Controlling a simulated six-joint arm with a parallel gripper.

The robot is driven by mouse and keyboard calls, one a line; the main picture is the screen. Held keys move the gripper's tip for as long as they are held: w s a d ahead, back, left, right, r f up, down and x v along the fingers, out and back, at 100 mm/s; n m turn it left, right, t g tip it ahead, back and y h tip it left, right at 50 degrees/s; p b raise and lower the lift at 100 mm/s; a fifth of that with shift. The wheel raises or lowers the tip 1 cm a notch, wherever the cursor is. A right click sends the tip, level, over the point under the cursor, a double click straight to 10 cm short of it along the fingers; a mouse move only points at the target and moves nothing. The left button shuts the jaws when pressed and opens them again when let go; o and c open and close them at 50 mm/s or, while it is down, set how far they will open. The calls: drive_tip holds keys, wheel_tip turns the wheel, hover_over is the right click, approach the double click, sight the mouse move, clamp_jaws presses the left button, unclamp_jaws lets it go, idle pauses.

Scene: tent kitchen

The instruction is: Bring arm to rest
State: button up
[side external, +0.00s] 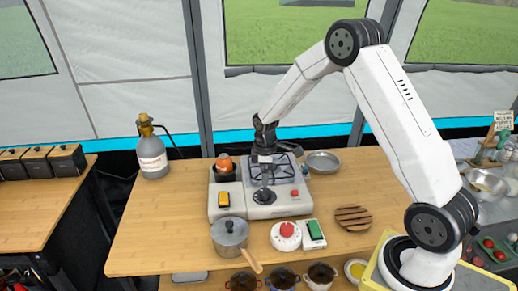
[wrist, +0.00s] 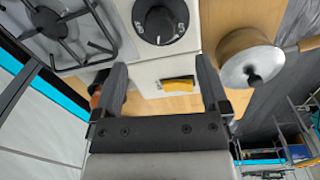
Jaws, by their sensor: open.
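My gripper (side external: 266,178) points down over the white camp stove (side external: 283,208) in the side view. In the wrist view its two dark fingers (wrist: 161,75) are spread apart with nothing held between them. Below them lie the stove's black knob (wrist: 159,20), a yellow switch (wrist: 179,84) and the burner grate (wrist: 62,28). The arm is bent, with its elbow high at the upper right. I cannot tell the exact gap between the fingertips and the stove.
A lidded saucepan (side external: 230,236) stands at the front left. A gas bottle (side external: 152,154) stands at the back left. An orange object (side external: 224,162) sits by the stove. A metal pan (side external: 323,161), striped wooden disc (side external: 352,217) and red button (side external: 287,231) are nearby. The table's left part is clear.

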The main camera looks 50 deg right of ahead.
drive_tip(key=shift+s+a+r, duration=0.3)
drive_tip(key=shift+a+r, duration=0.05)
drive_tip(key=shift+a, duration=0.15)
drive_tip(key=s+a+r+m+t, duration=0.1)
drive_tip(key=s+a+r+m, duration=0.2)
drive_tip(key=s+a, duration=0.3)
drive_tip(key=s+a+r+m+t, duration=0.1)
drive_tip(key=s+a+r+m, duration=0.2)
drive_tip(key=s+a, duration=0.4)
drive_tip(key=s+m, duration=0.1)
drive_tip(key=s, duration=0.2)
drive_tip(key=shift+s, duration=0.2)
drive_tip(key=shift+a, duration=0.1)
